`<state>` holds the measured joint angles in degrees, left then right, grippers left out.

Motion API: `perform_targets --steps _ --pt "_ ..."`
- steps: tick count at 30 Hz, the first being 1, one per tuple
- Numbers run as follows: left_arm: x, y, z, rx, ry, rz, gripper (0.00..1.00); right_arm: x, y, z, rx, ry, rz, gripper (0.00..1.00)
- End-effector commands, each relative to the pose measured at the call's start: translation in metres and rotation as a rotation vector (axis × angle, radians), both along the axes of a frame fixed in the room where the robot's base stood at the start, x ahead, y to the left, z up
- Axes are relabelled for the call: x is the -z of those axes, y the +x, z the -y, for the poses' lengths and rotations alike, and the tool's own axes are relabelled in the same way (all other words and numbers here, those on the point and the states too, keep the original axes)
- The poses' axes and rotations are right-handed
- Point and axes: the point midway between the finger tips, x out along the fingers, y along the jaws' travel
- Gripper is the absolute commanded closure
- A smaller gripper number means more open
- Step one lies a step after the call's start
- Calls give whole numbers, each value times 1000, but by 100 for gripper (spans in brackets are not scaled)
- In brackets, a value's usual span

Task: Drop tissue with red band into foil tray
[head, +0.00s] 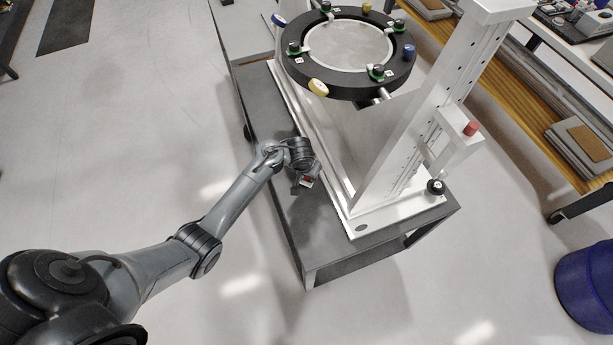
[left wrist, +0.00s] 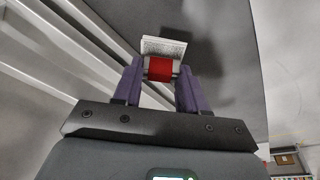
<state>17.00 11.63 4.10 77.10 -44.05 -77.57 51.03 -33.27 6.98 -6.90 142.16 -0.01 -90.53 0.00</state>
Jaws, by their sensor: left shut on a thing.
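The white tissue (left wrist: 163,47) with a red band (left wrist: 160,69) is between the two purple fingers of my left gripper (left wrist: 160,76) in the left wrist view. The fingers are shut on the banded part, and the white end sticks out past them. In the head view my left gripper (head: 305,184) is over the near left strip of the grey table, beside the white fixture base. A bit of the red band shows there (head: 307,180). I cannot make out a foil tray in either view. My right gripper is not in view.
The white mirror fixture (head: 385,185) with a black ring (head: 350,95) stands on the grey table (head: 320,237), right of my left gripper. A wooden bench (head: 520,105) is at the right, with a blue drum (head: 588,290) below it.

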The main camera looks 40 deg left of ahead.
Motion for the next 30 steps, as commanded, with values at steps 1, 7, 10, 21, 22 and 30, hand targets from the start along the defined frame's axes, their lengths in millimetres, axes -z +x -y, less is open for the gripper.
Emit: perform_targets --steps 1,7,10,21,22,30 --pt "6 5 -6 0 1 -1 91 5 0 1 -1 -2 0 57" --pt "13 13 -16 1 -1 0 91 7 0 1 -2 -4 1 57" --pt "16 13 -16 2 0 0 91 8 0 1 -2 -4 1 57" --pt "53 13 -17 1 1 1 91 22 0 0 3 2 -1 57" --pt "53 13 -17 0 1 1 91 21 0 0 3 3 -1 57" --pt "53 13 -17 1 0 1 91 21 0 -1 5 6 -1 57"
